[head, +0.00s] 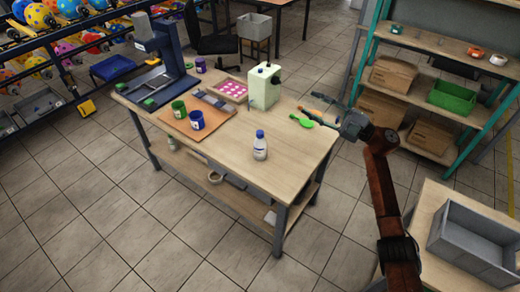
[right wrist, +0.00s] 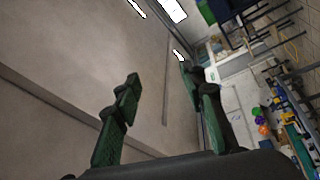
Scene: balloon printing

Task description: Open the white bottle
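The white bottle (head: 260,145) stands upright near the front of the wooden worktable (head: 240,190). It has a blue cap (head: 260,133) and a label. My right gripper (head: 318,108) is up at the table's right end, to the right of the bottle and apart from it. In the right wrist view, its two green fingers (right wrist: 165,105) stand wide apart with nothing between them. That view points at the wall and ceiling and does not show the bottle. My left gripper is not in view.
On the table are a blue cup (head: 197,120), a green cup (head: 178,109), a cream container (head: 264,86), a pink-dotted tray (head: 230,89) and a dark press (head: 160,55). A green scraper (head: 306,123) lies near my right gripper. A grey crate (head: 475,240) stands at lower right.

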